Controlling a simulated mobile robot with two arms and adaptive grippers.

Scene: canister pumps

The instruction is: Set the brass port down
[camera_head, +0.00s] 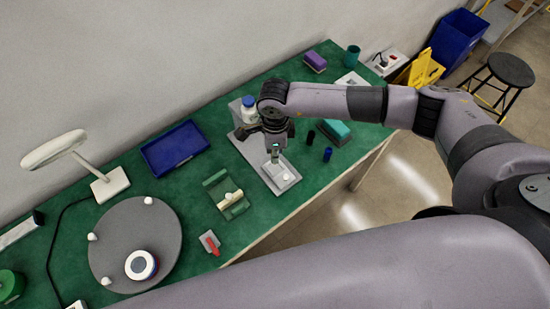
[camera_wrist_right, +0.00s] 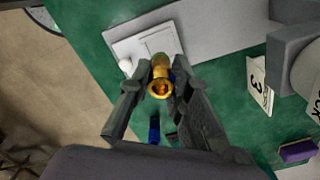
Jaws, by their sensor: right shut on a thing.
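The brass port (camera_wrist_right: 160,82) is a gold, hollow fitting with a round opening, seen in the right wrist view. My right gripper (camera_wrist_right: 160,88) is shut on it, one finger on each side. In the head view my right gripper (camera_head: 276,150) points down over the front part of a grey board. A pale square plate (camera_head: 282,177) with a white knob lies on that board, and the plate also shows behind the port in the wrist view (camera_wrist_right: 128,44). I cannot tell whether the port touches the plate. My left gripper is not in view.
A dark blue cylinder (camera_head: 327,154) and a teal and grey block (camera_head: 335,132) stand right of the board. A green fixture (camera_head: 226,194) stands to its left, near a blue tray (camera_head: 175,148). A blue-capped white bottle (camera_head: 248,110) stands behind. Green tabletop is bare between them.

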